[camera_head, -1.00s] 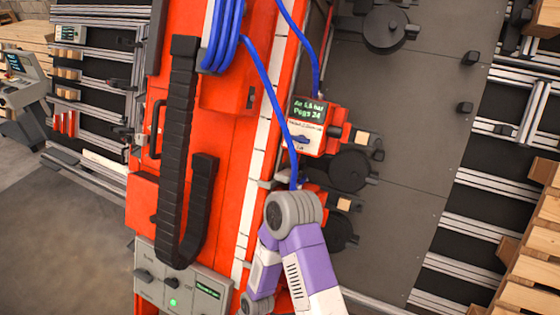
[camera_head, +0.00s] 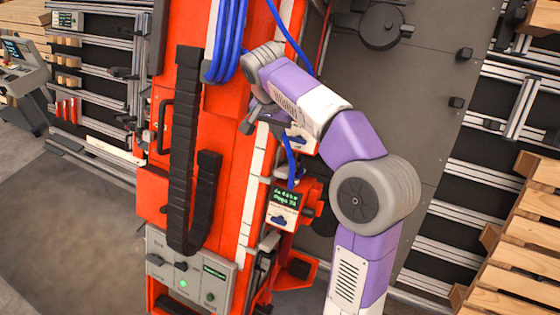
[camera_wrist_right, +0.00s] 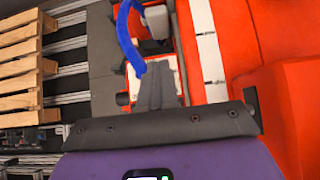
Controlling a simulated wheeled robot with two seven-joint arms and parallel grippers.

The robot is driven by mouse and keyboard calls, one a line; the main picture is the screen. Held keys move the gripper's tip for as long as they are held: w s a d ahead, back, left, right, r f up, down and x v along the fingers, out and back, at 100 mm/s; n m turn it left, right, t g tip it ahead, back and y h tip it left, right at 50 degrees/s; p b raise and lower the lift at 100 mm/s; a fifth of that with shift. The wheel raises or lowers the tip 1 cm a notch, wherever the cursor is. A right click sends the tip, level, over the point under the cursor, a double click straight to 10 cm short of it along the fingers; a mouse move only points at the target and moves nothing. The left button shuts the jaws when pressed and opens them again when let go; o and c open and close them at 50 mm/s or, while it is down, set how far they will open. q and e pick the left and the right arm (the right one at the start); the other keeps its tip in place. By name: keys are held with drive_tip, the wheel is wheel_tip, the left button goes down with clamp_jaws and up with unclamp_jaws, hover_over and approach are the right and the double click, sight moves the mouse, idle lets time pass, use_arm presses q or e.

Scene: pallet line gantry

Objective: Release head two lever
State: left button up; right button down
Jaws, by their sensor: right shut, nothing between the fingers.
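Two red nailing heads sit on the red gantry's right side. I cannot read which head is number two. My right gripper (camera_head: 248,126) is shut and empty, just left of the upper head. In the right wrist view, its closed fingers (camera_wrist_right: 157,86) cover part of a white plate; contact with a lever cannot be told. My left gripper is out of view.
Blue hoses (camera_head: 228,45) hang beside the heads, and one (camera_wrist_right: 128,40) passes close to my fingers. A black cable chain (camera_head: 186,150) and a grey control panel (camera_head: 190,275) are on the gantry. Wooden pallets (camera_head: 530,240) stand at the right.

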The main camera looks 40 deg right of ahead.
idle(0.3)
drive_tip(key=b, duration=0.2)
hover_over(281, 171)
drive_tip(key=x, duration=0.3)
drive_tip(key=s+a+x, duration=0.1)
drive_tip(key=x, duration=0.5)
drive_tip(key=shift+s+a+f, duration=0.1)
drive_tip(key=shift+a+f, duration=0.2)
drive_tip(key=shift+f, duration=0.3)
drive_tip(key=shift+s+a+f, duration=0.1)
drive_tip(key=shift+a+f, duration=0.15)
drive_tip(key=shift+f, duration=0.25)
drive_tip(key=shift+s+a+f, duration=0.1)
drive_tip(key=shift+a+f, duration=0.15)
drive_tip(key=shift+f, duration=0.3)
drive_tip(key=shift+s+a+f, duration=0.2)
drive_tip(key=shift+a+f, duration=0.15)
drive_tip(key=shift+f, duration=0.25)
drive_tip(key=shift+b, duration=0.3)
